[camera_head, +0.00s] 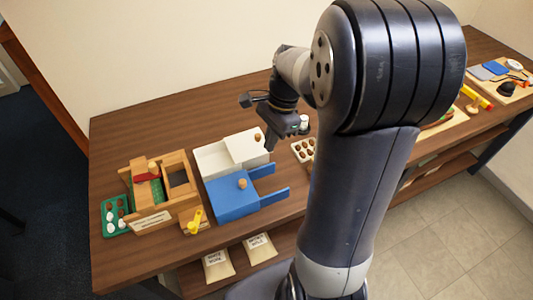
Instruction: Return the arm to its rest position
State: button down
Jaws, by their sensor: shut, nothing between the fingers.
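My arm crosses the middle of the head camera view and bends over the table (125,264). My gripper (270,146) hangs at the arm's end, pointing down, small in the picture. It is shut with nothing visibly held. It appears just right of a white box (212,160) with a round brown knob on it. A blue box (228,204) with two arms pointing right and a brown knob stands in front of the white one. My arm hides part of the table's middle.
A wooden structure (150,219) with a red piece stands at the left, beside a green tray (107,204) of egg-like pieces. A yellow piece (196,222) lies near the front edge. A holed tray (300,150) is partly behind my arm. Tools (505,88) lie at far right.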

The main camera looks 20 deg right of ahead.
jog(key=shift+d+r, duration=0.15)
jog(key=shift+r, duration=0.3)
jog(key=shift+f, duration=0.1)
send_near(248, 184)
notch_tip(248, 184, down, 4)
jog(key=d, duration=0.2)
jog(key=a, duration=0.1)
jog(key=a+f, duration=0.1)
jog(key=shift+s+a, duration=0.1)
jog(key=shift+a, duration=0.5)
jog(key=shift+r, duration=0.1)
